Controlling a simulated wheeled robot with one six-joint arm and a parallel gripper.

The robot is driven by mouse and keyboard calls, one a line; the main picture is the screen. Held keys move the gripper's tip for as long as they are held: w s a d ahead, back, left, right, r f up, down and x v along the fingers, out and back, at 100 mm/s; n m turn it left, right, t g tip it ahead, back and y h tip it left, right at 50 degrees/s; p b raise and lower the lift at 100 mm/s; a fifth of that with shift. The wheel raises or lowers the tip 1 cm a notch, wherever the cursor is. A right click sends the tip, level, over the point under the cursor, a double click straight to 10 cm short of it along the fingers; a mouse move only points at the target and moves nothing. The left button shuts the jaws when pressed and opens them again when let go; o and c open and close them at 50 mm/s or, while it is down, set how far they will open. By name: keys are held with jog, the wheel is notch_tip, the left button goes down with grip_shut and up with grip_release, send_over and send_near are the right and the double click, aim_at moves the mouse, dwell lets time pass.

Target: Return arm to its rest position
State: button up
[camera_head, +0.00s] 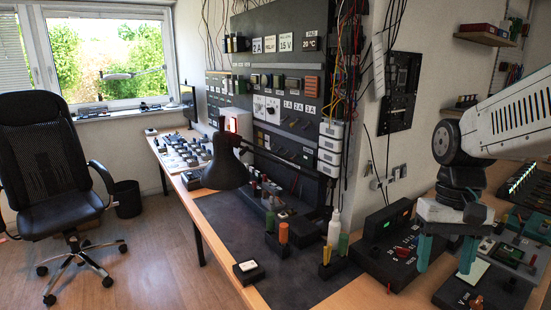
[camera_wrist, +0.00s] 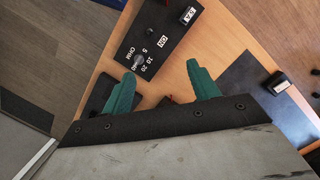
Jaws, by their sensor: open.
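My gripper (camera_head: 445,256) hangs over the right part of the bench in the head view, its two teal fingers pointing down and spread apart with nothing between them. In the wrist view my gripper (camera_wrist: 162,92) shows both teal fingers open above the wooden bench top. My arm comes in from the right edge of the head view, white and bent down at a dark joint. A black panel with white markings and a round knob (camera_wrist: 140,60) lies beyond the fingertips in the wrist view.
A black instrument box (camera_head: 388,247) with a green display stands left of my gripper. A dark lamp (camera_head: 225,165) and a white bottle (camera_head: 334,228) stand farther left on the bench. Equipment panels (camera_head: 285,85) cover the wall. An office chair (camera_head: 65,165) stands on the floor at left.

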jog(key=s+a+r+t, duration=0.1)
jog(key=s, duration=0.5)
jog(key=s+a+r+n+t, duration=0.1)
jog(key=s+a+t, duration=0.1)
jog(key=s, duration=0.5)
jog(key=shift+s+a+n+t, duration=0.25)
jog(key=shift+a+n+t, duration=0.05)
jog(key=shift+r, duration=0.1)
